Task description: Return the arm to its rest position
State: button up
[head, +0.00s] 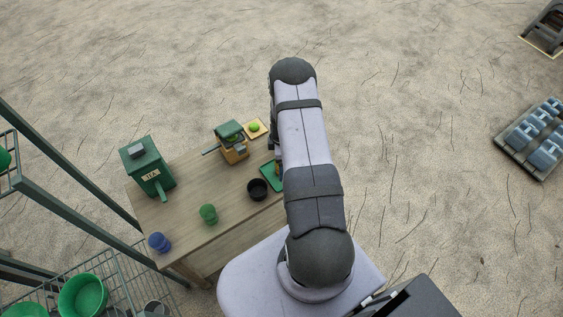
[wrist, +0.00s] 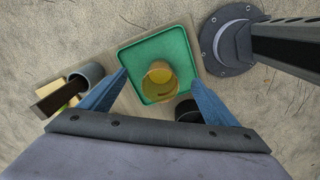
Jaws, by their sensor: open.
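My gripper (wrist: 160,78) is open in the wrist view, its two blue fingers spread wide with nothing between the tips touching them. Beyond the tips, a yellow cup (wrist: 159,82) stands on a green square tray (wrist: 179,45), seen from above. I cannot tell its exact distance from the fingers. In the head view my arm rises over the right end of the table and hides most of the gripper and the yellow cup. Only the left part of the green tray (head: 267,170) shows there.
A green ball (head: 254,127) sits behind. Dumbbells (head: 535,137) lie far right; the floor between is clear.

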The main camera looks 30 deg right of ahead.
notch_tip(320, 180, up, 7)
jog(key=p, duration=0.4)
jog(key=shift+f, duration=0.15)
dwell(0.6)
notch_tip(320, 180, up, 5)
jog(key=p, duration=0.3)
dwell(0.3)
jog(key=c, duration=2)
jog(key=shift+o, duration=0.2)
